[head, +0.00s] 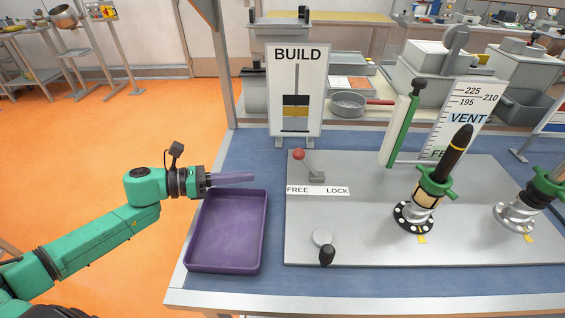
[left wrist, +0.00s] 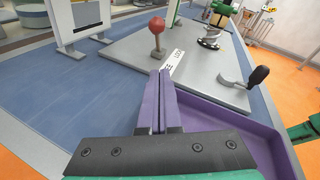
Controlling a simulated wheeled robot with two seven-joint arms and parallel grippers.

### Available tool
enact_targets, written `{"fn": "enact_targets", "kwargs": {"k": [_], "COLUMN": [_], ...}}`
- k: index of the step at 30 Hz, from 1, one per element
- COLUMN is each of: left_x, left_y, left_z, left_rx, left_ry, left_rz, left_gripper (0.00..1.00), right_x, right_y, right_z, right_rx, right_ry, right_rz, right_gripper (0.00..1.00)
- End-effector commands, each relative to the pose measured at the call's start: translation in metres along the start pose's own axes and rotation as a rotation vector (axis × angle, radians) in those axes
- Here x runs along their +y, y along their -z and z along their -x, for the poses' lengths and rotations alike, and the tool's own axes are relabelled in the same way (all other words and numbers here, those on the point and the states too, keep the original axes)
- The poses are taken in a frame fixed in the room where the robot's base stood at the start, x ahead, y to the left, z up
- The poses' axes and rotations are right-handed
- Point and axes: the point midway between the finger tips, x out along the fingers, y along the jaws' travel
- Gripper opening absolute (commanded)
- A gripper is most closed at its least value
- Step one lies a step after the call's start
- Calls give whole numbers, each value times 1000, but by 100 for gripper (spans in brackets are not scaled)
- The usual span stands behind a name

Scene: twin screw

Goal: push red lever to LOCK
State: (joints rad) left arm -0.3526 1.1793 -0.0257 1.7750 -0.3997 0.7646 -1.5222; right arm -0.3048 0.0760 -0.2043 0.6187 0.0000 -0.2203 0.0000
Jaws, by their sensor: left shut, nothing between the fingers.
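The red lever (head: 299,155) has a red ball on a grey stem and stands on the grey plate's back left. In the head view it leans left, above the FREE end of the FREE–LOCK label (head: 318,190). It also shows in the left wrist view (left wrist: 157,26), beyond the fingers. My left gripper (head: 252,177) is shut and empty, with purple fingers pointing right over the purple tray's back edge. A clear gap lies between its tips and the lever. The fingers also show closed together in the left wrist view (left wrist: 158,88). My right gripper is not in view.
The purple tray (head: 265,232) lies below my left gripper. The BUILD sign (head: 297,55) stands behind the lever. A black-knobbed crank (head: 326,254) is at the plate's front left. Green-handled fixtures (head: 437,184) stand to the right. Blue tabletop is free left of the plate.

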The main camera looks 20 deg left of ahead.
Motion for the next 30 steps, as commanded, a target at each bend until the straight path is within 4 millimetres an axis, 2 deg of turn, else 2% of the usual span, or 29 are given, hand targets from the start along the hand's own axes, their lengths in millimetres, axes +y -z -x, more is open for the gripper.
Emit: {"fn": "enact_targets", "kwargs": {"k": [4, 12, 15, 21, 30], "left_x": [0, -1, -1, 0, 1], "left_y": [-2, -6, -22, -30, -29], "left_z": [-24, -73, -85, -99, -99], "left_rx": [-4, -6, -5, -2, -1], "left_ry": [0, 0, -1, -2, -2], "left_rz": [-4, -2, -2, 1, 2], "left_gripper": [0, 0, 0, 0, 0], "right_x": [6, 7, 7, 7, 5], "right_y": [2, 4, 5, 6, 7], "right_z": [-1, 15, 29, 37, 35], "right_rx": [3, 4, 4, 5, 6], "right_ry": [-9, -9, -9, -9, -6], "right_rz": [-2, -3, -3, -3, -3], "right_gripper": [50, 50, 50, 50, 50]}}
